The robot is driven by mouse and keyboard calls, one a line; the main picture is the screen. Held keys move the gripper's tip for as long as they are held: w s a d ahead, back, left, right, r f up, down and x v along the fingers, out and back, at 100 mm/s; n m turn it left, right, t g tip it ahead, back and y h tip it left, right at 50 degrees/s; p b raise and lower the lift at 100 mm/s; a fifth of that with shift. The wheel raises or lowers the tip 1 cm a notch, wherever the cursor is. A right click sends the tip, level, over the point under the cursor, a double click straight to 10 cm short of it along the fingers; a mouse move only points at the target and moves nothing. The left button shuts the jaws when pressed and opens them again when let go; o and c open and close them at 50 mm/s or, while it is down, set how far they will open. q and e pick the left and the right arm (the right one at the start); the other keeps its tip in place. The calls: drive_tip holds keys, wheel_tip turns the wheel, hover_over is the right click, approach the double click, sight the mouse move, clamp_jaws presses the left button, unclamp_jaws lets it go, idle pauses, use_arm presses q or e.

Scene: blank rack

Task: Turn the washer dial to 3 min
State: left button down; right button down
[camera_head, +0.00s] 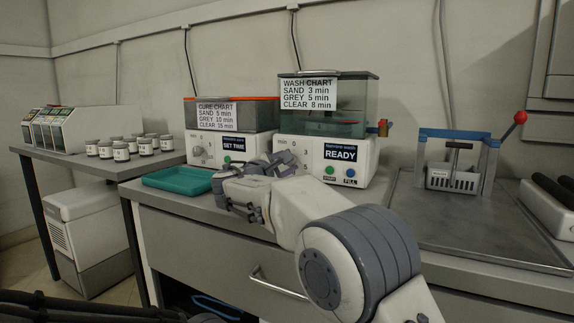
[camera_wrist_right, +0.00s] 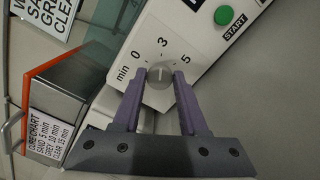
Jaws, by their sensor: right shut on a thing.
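The washer (camera_head: 330,155) is a white unit with a clear tank, a READY display and a wash chart reading sand 3, grey 5, clear 8 min. Its grey round dial (camera_wrist_right: 160,76) shows in the right wrist view, with the numbers 0, 3 and 5 around it. A faint mark on the dial seems to point up toward the 3, but it is small. My right gripper (camera_wrist_right: 159,82) is shut on the dial, one purple-grey finger on each side. In the head view this gripper (camera_head: 285,167) is at the washer's front and largely covers the dial. My left gripper is not in view.
A cure unit (camera_head: 232,145) with an orange-rimmed lid and SET TIME display stands left of the washer. A teal tray (camera_head: 180,181) lies in front of it. The green START button (camera_wrist_right: 224,15) is near the dial. A rack with a red-knobbed lever (camera_head: 520,118) stands right.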

drive_tip(key=shift+c, duration=2.4)
unclamp_jaws()
drive_tip(key=p+v, duration=0.2)
drive_tip(key=v, duration=0.7)
drive_tip(key=shift+s+a, duration=0.1)
drive_tip(key=shift+a, duration=0.05)
drive_tip(key=shift+s+a, duration=0.25)
drive_tip(key=shift+s, duration=0.35)
drive_tip(key=shift+s+f, duration=0.1)
